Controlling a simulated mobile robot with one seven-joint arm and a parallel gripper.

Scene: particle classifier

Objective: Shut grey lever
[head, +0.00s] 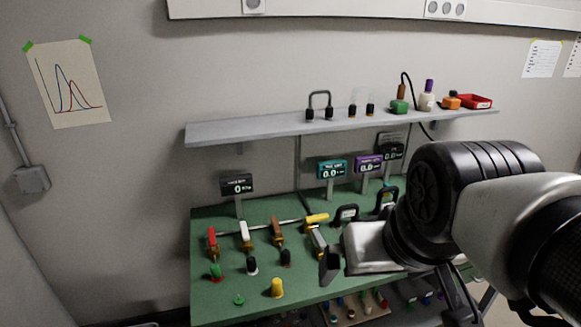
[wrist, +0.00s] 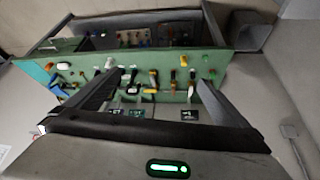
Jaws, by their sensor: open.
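A grey lever (head: 317,239) appears to stand on the green bench (head: 222,302), just right of the brown lever and below the yellow handle. Whether it is open or shut is hard to tell at this size. My gripper (head: 332,262) is at its lower right in the head view, apart from it as far as I can tell, and partly hides the bench behind it. In the wrist view the two fingers of my gripper (wrist: 160,82) are spread wide with nothing between them. The row of levers lies beyond the fingertips there, small and blurred.
A red lever (head: 212,241), a white lever (head: 245,236) and a brown lever (head: 277,232) stand left of the grey one. A yellow knob (head: 277,288) is at the front. Small displays (head: 237,184) stand behind, below a wall shelf (head: 250,130).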

